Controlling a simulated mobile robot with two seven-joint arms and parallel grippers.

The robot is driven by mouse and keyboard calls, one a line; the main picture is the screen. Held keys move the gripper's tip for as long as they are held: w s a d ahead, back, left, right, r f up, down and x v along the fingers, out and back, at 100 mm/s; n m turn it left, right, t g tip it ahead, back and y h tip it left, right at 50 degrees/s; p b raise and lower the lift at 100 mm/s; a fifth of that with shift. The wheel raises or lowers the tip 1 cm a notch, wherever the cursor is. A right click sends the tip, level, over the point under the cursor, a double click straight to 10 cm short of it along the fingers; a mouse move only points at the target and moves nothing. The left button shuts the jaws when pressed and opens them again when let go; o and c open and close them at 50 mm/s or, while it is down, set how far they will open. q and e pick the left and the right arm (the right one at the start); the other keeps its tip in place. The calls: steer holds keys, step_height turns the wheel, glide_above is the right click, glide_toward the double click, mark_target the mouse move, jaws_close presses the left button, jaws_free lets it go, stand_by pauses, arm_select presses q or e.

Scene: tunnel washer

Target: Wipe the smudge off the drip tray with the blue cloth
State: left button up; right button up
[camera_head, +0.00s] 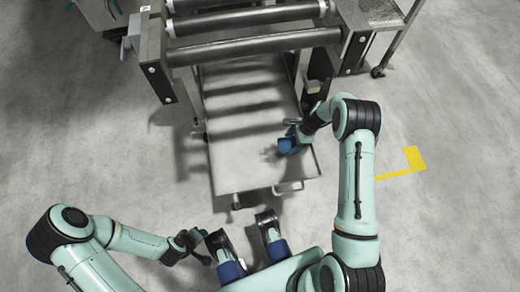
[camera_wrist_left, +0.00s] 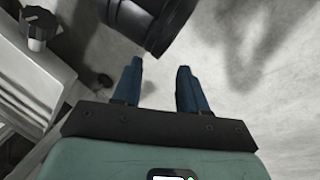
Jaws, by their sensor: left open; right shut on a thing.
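The drip tray (camera_head: 232,165) is a long pale metal tray under the rollers in the head view. A faint grey smudge (camera_head: 268,154) shows on its near part. My right gripper (camera_head: 291,135) reaches over the tray's right side and is shut on the blue cloth (camera_head: 287,146). The cloth is bunched at the tray surface, just right of the smudge; the arm partly hides the grip, and I cannot tell how firmly it touches. My left gripper (camera_wrist_left: 158,75) is open and empty, its two blue fingers apart, low and left of the tray's near end.
Dark rollers in a frame (camera_head: 255,42) cross above the tray's far part. A wheeled metal cart (camera_head: 372,14) stands at the far right. A yellow floor mark (camera_head: 414,158) lies right of my right arm. The grey floor left of the tray is clear.

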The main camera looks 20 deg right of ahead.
arm_select(q)
steer(key=shift+s+d+r+g+h+p, duration=0.15)
steer(key=shift+s+d+r+g+p, duration=0.15)
steer(key=shift+s+r+p, duration=0.3)
steer(key=shift+s+d+r+g+h+p, duration=0.15)
steer(key=shift+s+d+r+g+p, duration=0.2)
steer(key=shift+s+r, duration=0.35)
arm_select(e)
steer(key=shift+r, duration=1.75)
arm_select(q)
steer(key=shift+a, duration=0.1)
